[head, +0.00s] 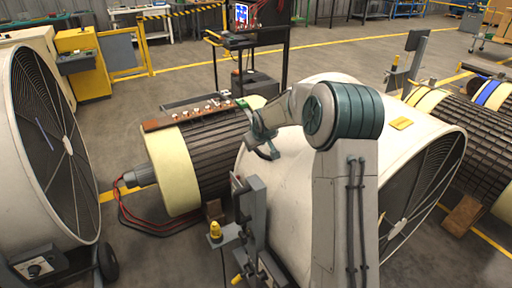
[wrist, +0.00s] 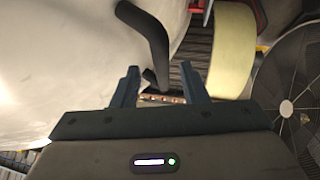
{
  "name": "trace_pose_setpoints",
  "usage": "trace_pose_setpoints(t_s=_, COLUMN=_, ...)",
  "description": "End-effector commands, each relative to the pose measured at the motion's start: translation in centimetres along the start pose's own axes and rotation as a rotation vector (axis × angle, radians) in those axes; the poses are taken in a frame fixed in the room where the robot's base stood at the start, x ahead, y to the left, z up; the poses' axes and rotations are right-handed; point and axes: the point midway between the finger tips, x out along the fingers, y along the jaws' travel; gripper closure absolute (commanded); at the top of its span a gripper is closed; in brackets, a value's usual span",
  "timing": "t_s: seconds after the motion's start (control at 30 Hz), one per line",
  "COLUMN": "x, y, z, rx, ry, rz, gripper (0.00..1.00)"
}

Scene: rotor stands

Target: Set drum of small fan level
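A white fan drum (head: 280,185) stands in the middle of the head view, with its grille (head: 410,190) facing right. Its curved white wall also fills the upper left of the wrist view (wrist: 70,50). Its exact tilt is hard to judge. A dark bent handle (wrist: 152,35) stands out beside the drum wall. My gripper (wrist: 158,80) is open, and the handle's lower end shows between its fingertips. I cannot tell whether they touch. In the head view my gripper (head: 266,150) is at the drum's left side, partly hidden by my arm.
Another white fan (head: 45,150) on a wheeled base stands at the left. A cream-ended rotor (head: 175,170) with a brown strip of small parts (head: 195,117) lies between the fans. More rotors (head: 475,135) lie at the right.

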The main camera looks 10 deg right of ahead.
Motion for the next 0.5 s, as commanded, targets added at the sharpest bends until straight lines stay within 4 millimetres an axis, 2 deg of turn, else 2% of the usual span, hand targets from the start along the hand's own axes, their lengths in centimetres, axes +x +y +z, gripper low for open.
trace_pose_setpoints(t_s=0.03, x=-1.2, y=0.2, z=-0.1, rx=0.001, ry=0.001, rz=0.003, gripper=0.6)
trace_pose_setpoints(t_s=0.3, x=-6.7, y=0.2, z=0.0, rx=0.002, ry=0.0, rz=0.003, gripper=0.6)
trace_pose_setpoints(t_s=0.5, x=-9.6, y=0.2, z=0.1, rx=0.003, ry=-0.001, rz=0.002, gripper=0.6)
